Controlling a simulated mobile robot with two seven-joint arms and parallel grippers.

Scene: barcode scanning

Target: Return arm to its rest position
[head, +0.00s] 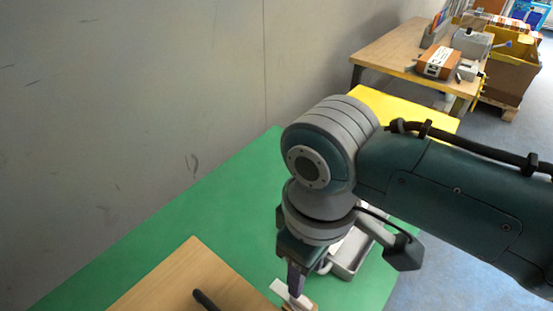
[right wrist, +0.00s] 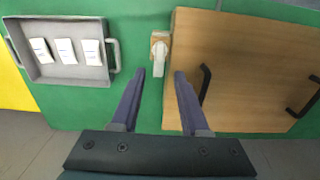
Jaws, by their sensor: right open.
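My right gripper (right wrist: 166,80) is open and empty in the right wrist view. It points down over the green table (right wrist: 138,30). A small white and tan item (right wrist: 159,52) stands beyond and between its fingertips, apart from them, beside the wooden board's left edge. In the head view my right arm comes in from the right, and the gripper (head: 297,278) hangs close to that item (head: 284,292) near the bottom edge. My left gripper is not in view.
A grey metal tray (right wrist: 62,78) with handles holds three white items, left of the gripper. A wooden board (right wrist: 235,60) with black handles lies to the right. A wall (head: 140,100) borders the green table. A wooden table (head: 400,50) with boxes stands behind.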

